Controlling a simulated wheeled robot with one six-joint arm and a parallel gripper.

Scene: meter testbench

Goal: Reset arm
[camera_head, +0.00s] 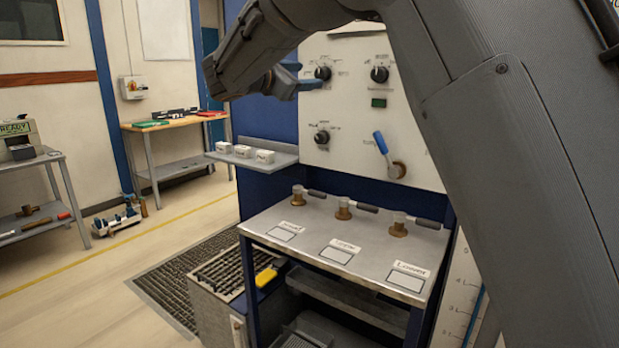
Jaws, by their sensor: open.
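My arm is dark grey and fills the right side and top of the view, bending over to the upper middle. My gripper (308,77) is at its end, in front of the upper left of the white panel (345,110). Its blue-grey fingers point right, near a black knob (322,72). The gripper is open and I see nothing held in it. It overlaps the panel in the picture; I cannot tell how far apart they are. Part of the panel is hidden behind my arm.
A blue-handled lever (381,143) sticks out of the panel. Below, a metal bench (315,222) carries three brass valves with dark handles. A small shelf (280,159) holds three white blocks. A workbench (165,125) stands farther back; open floor (110,270) lies at left.

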